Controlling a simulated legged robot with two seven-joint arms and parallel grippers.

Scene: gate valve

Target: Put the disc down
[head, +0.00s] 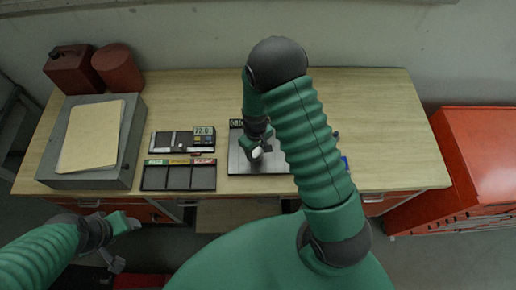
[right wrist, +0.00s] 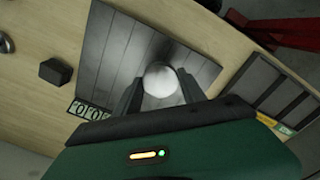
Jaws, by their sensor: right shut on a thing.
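The disc (right wrist: 160,80) is pale, round and shiny. In the right wrist view it sits between the two fingers of my right gripper (right wrist: 160,92), which is shut on it. In the head view my right gripper (head: 258,153) is over the grey plate (head: 240,166) of a device with a small digital display (head: 236,124), which reads zeros in the wrist view (right wrist: 90,108). I cannot tell whether the disc touches the plate. My left gripper (head: 122,242) hangs in front of the bench at lower left, fingers apart and empty.
A tray with three compartments (head: 179,178) and green, yellow and red labels lies left of the plate. A grey box with a folder (head: 92,135) and red cans (head: 118,68) stand further left. A dark block (right wrist: 55,71) is near the plate.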

